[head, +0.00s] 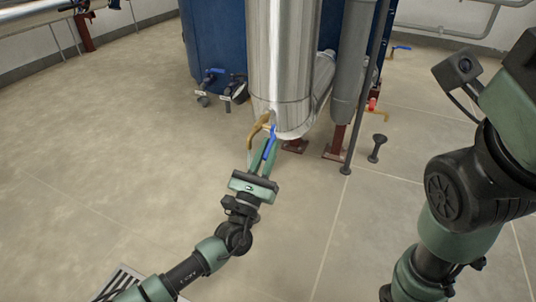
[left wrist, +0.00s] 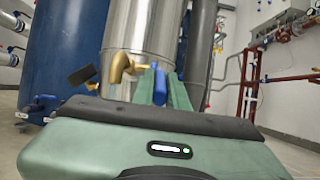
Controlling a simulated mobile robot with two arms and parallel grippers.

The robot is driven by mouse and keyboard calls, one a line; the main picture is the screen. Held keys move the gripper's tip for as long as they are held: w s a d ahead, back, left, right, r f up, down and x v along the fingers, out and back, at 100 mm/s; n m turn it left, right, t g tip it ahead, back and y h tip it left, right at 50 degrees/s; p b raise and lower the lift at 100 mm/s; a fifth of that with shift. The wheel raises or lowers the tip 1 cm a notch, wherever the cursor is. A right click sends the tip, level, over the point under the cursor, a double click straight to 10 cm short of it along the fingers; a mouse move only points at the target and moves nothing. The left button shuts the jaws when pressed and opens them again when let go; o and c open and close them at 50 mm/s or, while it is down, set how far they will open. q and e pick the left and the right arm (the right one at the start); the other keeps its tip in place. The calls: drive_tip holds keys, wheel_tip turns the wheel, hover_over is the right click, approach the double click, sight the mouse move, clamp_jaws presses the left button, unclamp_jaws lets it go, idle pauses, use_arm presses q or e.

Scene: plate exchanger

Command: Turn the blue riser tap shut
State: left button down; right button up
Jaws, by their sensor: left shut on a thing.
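The blue riser tap handle (head: 269,142) is at the foot of a shiny metal riser (head: 283,60), beside a curved brass spout (head: 256,131). My left gripper (head: 265,158) is at the handle, with its green fingers on either side of it. In the left wrist view the blue handle (left wrist: 160,86) stands upright between the fingers (left wrist: 165,90), and the brass spout (left wrist: 122,66) is just left of them. My left gripper is shut on the handle. The fingers hide part of the handle and the tap's body. My right arm shows at the right; its fingertips are out of view.
A blue tank (head: 215,45) stands behind the riser, with a small blue-handled valve (head: 213,72) low on it. A grey pipe (head: 352,60) and a red-topped brass tap (head: 374,106) are right of the riser. A dark stand (head: 377,148) is on the floor. The floor at left is clear.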

use_arm(q)
drive_tip(key=shift+w+f+t, duration=0.15)
drive_tip(key=shift+f+t, duration=0.25)
drive_tip(key=shift+t, duration=0.2)
drive_tip(key=shift+h, duration=0.3)
